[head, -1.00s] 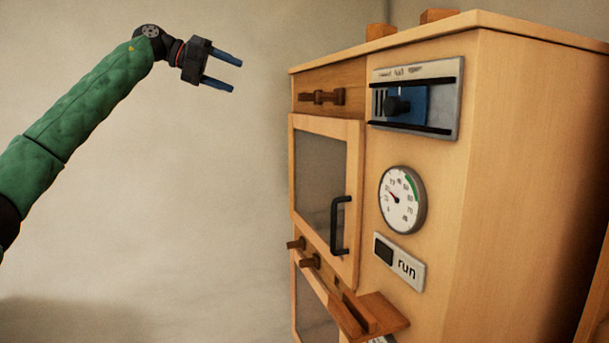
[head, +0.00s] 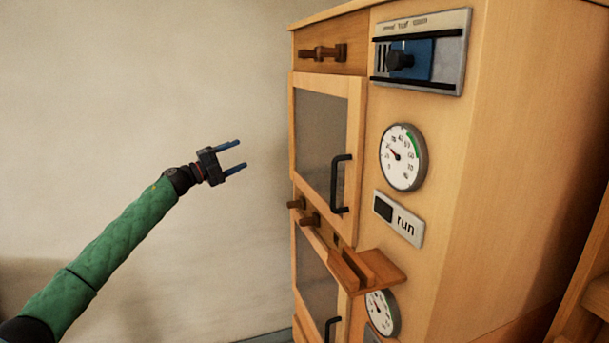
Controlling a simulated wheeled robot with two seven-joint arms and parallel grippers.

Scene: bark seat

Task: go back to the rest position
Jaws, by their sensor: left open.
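My left gripper (head: 237,156) is open and empty, with its two blue fingers apart and pointing right. It hangs in free air to the left of the wooden cabinet (head: 480,180), touching nothing. My green-sleeved left arm reaches up to it from the lower left corner. My right gripper is out of view.
The cabinet has an upper door with a black handle (head: 338,184), a slider panel (head: 420,52), a round gauge (head: 403,157) and a "run" label plate (head: 399,218). A small wooden shelf (head: 385,275) juts out from its front. Bare wall lies left of the cabinet.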

